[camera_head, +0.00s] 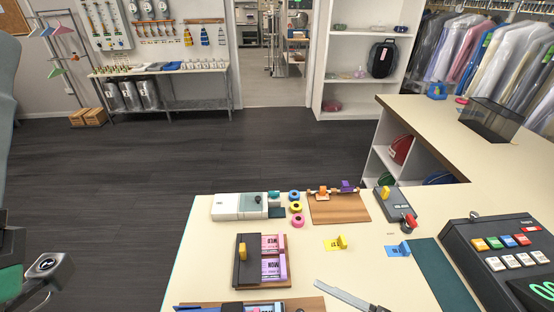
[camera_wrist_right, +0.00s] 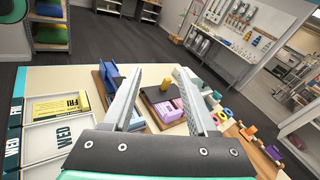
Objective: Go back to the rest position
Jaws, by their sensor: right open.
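My right gripper (camera_wrist_right: 158,75) is open in the right wrist view. Its two long grey fingers are spread, with nothing between them. They are over the counter, with the tag holder behind and below them. In the head view only a grey finger of the right gripper (camera_head: 343,294) shows at the bottom edge, above the front of the counter (camera_head: 215,277).
The counter holds a dark tag holder (camera_head: 247,272), tape rolls (camera_head: 296,207), a wooden board (camera_head: 340,209), a grey device with a red knob (camera_head: 395,203) and a keypad register (camera_head: 490,255). Dark floor (camera_head: 200,150) beyond is clear.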

